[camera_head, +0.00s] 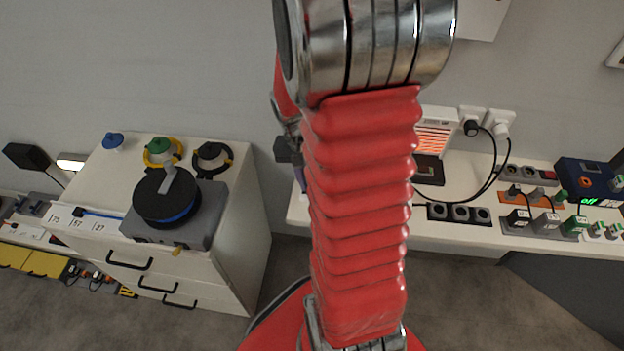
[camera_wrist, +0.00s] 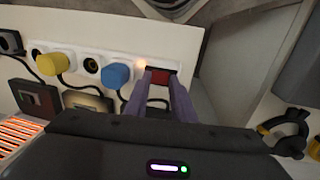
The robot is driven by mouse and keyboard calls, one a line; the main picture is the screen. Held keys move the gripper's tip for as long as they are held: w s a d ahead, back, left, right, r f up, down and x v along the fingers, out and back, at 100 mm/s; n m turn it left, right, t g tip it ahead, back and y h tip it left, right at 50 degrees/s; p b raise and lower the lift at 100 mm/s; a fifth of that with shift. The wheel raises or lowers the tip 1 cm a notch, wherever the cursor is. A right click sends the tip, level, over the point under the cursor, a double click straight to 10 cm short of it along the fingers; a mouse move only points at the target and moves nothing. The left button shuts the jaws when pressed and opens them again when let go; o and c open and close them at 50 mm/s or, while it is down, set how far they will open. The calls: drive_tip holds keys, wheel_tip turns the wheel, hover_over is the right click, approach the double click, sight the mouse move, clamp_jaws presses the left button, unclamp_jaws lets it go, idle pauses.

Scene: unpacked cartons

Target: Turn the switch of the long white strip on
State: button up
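In the wrist view a long white strip (camera_wrist: 110,72) runs along a pale panel, with a yellow plug (camera_wrist: 52,64), a blue plug (camera_wrist: 117,76) and open round sockets. A red switch (camera_wrist: 158,75) sits at its right end. A small bright orange-white glow shows just left of the switch. My gripper (camera_wrist: 159,74) has its two purple fingers apart, with nothing clearly held. Their tips are at the switch and frame it in this view; I cannot tell whether they touch it. In the head view my red arm hides the gripper, and I cannot make out the strip.
A glowing heater grille (camera_wrist: 18,136) is at the wrist view's left. In the head view a white drawer cabinet (camera_head: 221,251) with a black cable reel (camera_head: 163,205) stands left. A white shelf at right holds a black strip (camera_head: 437,211), an orange strip (camera_head: 530,199) and a blue box (camera_head: 580,176).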

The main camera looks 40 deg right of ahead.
drive_tip(key=shift+o, duration=0.9)
drive_tip(key=shift+w, duration=0.1)
drive_tip(key=shift+r, duration=0.1)
drive_tip(key=shift+r, duration=0.25)
wheel_tip(320, 180, up, 13)
drive_tip(key=w+a, duration=0.1)
drive_tip(key=shift+w+a, duration=0.15)
drive_tip(key=shift+w, duration=0.1)
drive_tip(key=shift+f, duration=0.1)
